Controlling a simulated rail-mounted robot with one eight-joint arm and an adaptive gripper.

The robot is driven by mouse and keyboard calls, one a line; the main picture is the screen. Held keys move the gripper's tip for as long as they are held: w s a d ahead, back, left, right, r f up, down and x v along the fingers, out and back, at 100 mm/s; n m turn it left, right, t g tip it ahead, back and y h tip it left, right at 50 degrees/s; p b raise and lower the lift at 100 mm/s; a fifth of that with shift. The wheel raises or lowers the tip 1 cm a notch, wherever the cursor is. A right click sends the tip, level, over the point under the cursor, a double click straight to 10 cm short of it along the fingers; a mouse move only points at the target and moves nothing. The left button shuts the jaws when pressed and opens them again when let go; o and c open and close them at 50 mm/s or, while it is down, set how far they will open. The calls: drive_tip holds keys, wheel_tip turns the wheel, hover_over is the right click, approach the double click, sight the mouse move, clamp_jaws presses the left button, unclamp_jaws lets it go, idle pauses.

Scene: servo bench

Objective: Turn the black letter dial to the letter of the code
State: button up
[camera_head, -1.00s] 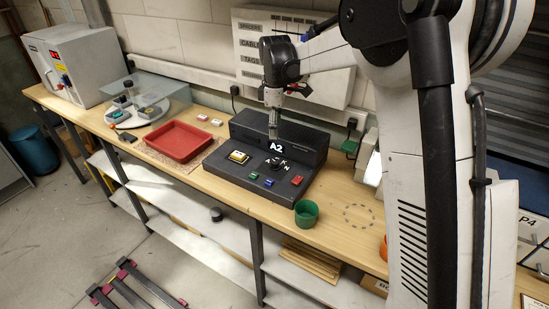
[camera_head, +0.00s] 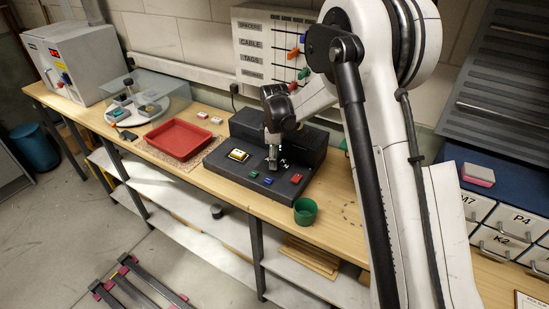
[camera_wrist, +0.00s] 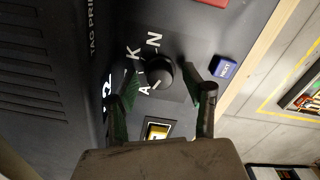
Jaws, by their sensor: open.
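The black letter dial (camera_wrist: 158,74) sits on the dark tag printer's panel, with white letters N, K and A printed beside it. Which letter it points at is too small to tell surely. My gripper (camera_wrist: 163,82) is open, with one fingertip on each side of the dial; I cannot tell whether they touch it. In the head view my gripper (camera_head: 272,160) points down over the panel and hides the dial. The code display (camera_wrist: 107,88) shows only in part at the left of the wrist view; my arm covers it in the head view.
A red tray (camera_head: 180,139) lies to the left.

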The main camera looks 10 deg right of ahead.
drive_tip(key=shift+f, duration=0.15)
drive_tip(key=shift+c, duration=0.2)
clamp_jaws()
